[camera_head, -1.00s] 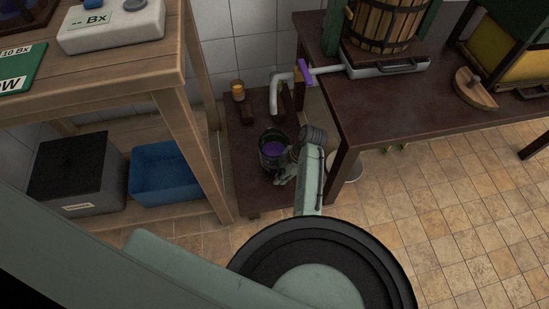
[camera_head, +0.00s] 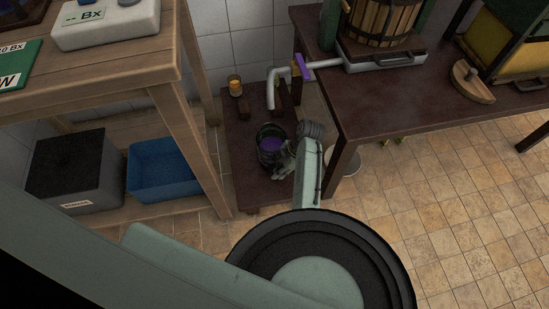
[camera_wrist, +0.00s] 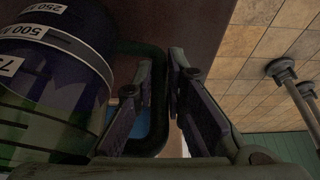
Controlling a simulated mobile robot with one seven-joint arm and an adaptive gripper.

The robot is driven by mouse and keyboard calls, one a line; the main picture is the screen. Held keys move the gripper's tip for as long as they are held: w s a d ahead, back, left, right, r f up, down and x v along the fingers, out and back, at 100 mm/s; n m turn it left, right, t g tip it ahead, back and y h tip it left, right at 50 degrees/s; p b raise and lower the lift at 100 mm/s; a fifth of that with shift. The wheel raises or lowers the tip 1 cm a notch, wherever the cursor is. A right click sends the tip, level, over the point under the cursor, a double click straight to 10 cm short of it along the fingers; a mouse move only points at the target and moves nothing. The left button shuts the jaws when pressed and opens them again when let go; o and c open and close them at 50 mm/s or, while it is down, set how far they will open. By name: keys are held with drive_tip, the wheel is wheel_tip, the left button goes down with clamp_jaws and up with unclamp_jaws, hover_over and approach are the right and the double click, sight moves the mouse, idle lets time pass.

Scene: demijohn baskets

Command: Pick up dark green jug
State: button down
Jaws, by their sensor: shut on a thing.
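The dark green jug (camera_head: 270,139) has purple contents and is at the low dark bench (camera_head: 239,178) in the head view. In the wrist view its body (camera_wrist: 55,85), with white volume labels, fills the left side. Its dark green handle (camera_wrist: 158,130) runs between my fingers. My gripper (camera_head: 285,163) is at the jug's right side. In the wrist view my gripper (camera_wrist: 162,75) is shut on the handle. I cannot tell whether the jug's base touches the bench.
A grey pipe (camera_head: 271,90) hangs above the bench behind the jug. An amber cup (camera_head: 235,85) stands at the back left. The wooden table (camera_head: 190,120) is close on the left, the dark press table (camera_head: 400,110) on the right.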

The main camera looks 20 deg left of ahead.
drive_tip(key=shift+r, duration=0.2)
wheel_tip(320, 180, up, 3)
drive_tip(key=p, duration=0.3)
drive_tip(key=shift+w, duration=0.1)
drive_tip(key=s+d+r+p, duration=0.1)
drive_tip(key=s+d+p, duration=0.2)
drive_tip(key=s+p, duration=0.2)
drive_tip(key=s+d+p, duration=0.3)
drive_tip(key=s+p, duration=0.3)
drive_tip(key=s, duration=0.3)
drive_tip(key=shift+s+r, duration=0.25)
drive_tip(key=shift+r, duration=0.1)
drive_tip(key=shift+s, duration=0.2)
idle(0.4)
